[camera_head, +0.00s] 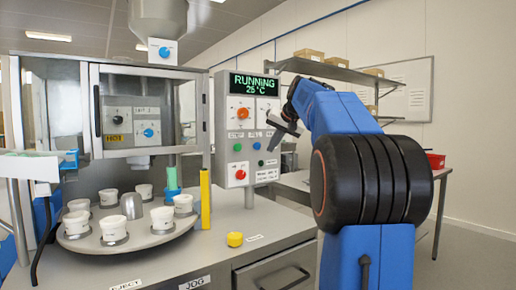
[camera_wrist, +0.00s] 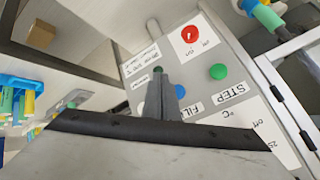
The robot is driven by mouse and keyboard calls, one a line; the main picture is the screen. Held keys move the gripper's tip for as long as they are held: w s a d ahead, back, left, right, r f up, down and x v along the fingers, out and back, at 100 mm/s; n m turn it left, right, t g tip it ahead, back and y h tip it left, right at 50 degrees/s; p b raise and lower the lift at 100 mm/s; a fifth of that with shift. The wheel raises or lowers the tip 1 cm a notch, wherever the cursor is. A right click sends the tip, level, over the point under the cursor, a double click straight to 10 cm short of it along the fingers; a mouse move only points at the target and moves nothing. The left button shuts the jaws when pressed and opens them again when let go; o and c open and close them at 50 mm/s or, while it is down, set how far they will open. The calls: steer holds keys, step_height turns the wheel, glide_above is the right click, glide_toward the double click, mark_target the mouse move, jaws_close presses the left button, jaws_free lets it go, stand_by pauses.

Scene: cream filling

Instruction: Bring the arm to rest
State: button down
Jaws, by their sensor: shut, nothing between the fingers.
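My blue arm rises at the right of the head view. My gripper (camera_head: 280,134) is in front of the right side of the control panel (camera_head: 221,150). In the wrist view my gripper (camera_wrist: 158,72) has its fingers together and empty, pointing at the panel. The fingers overlap the panel near the FILL label (camera_wrist: 186,108); I cannot tell whether they touch it. A green button (camera_wrist: 217,71) and a red knob (camera_wrist: 190,35) show to their right. The panel's display (camera_head: 254,85) reads RUNNING 25°C.
A turntable (camera_head: 155,238) carries several white cups (camera_head: 131,205) at the left. A yellow button (camera_head: 235,239) sits on the machine's front top. A yellow post (camera_head: 205,198) stands beside the turntable. A shelf (camera_head: 335,72) with boxes and a table (camera_head: 427,177) are behind my arm.

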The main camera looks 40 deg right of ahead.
stand_by(0.7)
steer(key=s+a+f+n+g, duration=0.1)
steer(key=s+a+f, duration=0.4)
steer(key=a, duration=0.3)
steer(key=s+a+f+n+y, duration=0.1)
steer(key=s+a+f+n, duration=0.1)
steer(key=s+a+f, duration=0.4)
steer(key=s+a+f+n+g, duration=0.1)
steer(key=s+a+f, duration=0.35)
steer(key=a, duration=0.45)
steer(key=s+a+f+n+g, duration=0.1)
steer(key=s+a+f, duration=0.3)
steer(key=s+f, duration=0.6)
steer(key=s+a+f+n+g, duration=0.1)
steer(key=s+a+f+n, duration=0.2)
steer(key=s+f, duration=0.8)
step_height(320, 180, down, 3)
steer(key=shift+a+f+n, duration=0.1)
steer(key=shift+a+n, duration=0.2)
steer(key=shift+a, duration=0.85)
